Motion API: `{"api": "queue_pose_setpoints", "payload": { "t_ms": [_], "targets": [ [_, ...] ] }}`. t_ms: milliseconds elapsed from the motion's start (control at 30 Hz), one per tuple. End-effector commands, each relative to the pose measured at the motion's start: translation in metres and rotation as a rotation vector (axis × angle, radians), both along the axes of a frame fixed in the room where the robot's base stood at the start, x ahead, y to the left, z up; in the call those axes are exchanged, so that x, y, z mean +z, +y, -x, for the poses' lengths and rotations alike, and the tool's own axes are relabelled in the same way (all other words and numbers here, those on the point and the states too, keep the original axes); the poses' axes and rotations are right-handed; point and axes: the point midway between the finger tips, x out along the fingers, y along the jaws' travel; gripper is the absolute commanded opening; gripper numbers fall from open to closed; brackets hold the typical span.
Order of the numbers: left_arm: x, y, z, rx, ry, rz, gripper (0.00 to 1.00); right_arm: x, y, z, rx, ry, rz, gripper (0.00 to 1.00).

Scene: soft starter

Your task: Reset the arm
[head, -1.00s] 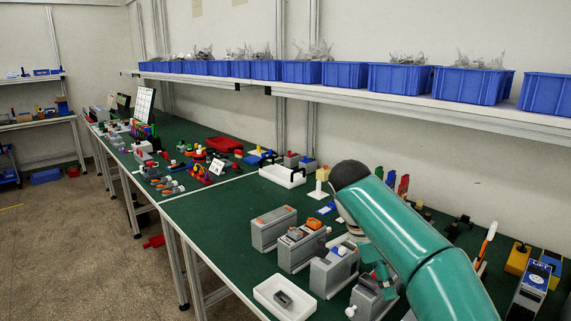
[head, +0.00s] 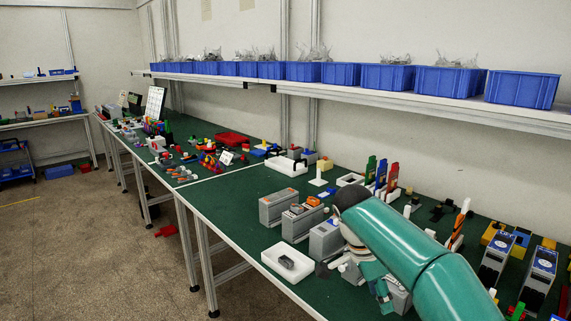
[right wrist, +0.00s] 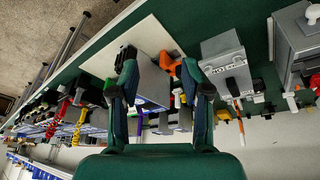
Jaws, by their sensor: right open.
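My right arm (head: 415,250) is teal and bends down over the green bench. Its gripper (head: 384,292) is low over the bench's front part, beside the grey boxes and partly hidden by the arm. In the right wrist view the right gripper (right wrist: 158,72) has its two fingers spread apart, with nothing held between them. Beyond the fingers is a white surface (right wrist: 140,42) with a grey block (right wrist: 152,82). My left gripper is not in view.
Grey device boxes (head: 277,207) stand in a row left of the arm. A white tray (head: 270,259) with a grey part (head: 287,262) lies at the front edge. Blue bins (head: 447,80) line the shelf above. Blue-and-grey units (head: 497,255) stand at right.

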Motion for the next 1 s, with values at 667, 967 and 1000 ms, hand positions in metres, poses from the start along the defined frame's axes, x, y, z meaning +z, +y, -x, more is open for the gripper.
{"api": "queue_pose_setpoints", "payload": {
  "t_ms": [667, 967, 1000],
  "targets": [
    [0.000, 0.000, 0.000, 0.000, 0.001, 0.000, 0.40, -0.306, 0.066, 0.088, 0.927, 0.134, -0.517, 0.47],
    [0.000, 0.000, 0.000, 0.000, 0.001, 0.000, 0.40, -0.380, 0.078, 0.223, 1.188, -0.018, -0.625, 0.47],
    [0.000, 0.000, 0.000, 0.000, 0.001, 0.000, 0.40, -0.382, 0.077, 0.236, 1.207, -0.029, -0.617, 0.47]
  ]
}}
